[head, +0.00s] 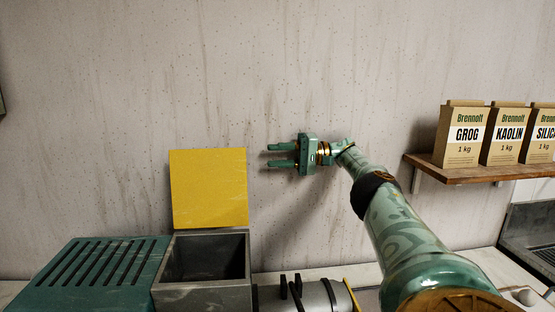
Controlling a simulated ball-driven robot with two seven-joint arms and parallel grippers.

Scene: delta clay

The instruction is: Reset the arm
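My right arm reaches in from the lower right. Its green gripper (274,155) is up in front of the stained wall, with its two fingers pointing left. The fingers are apart and nothing is between them. The gripper is to the right of a raised yellow lid (209,188) and above the counter. My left gripper is not in view.
A grey metal box (205,298) with a dark open top stands below the yellow lid. A green slotted unit (95,280) is to its left. A wooden shelf (470,174) at right holds paper bags, including GROG (465,137) and KAOLIN (508,137).

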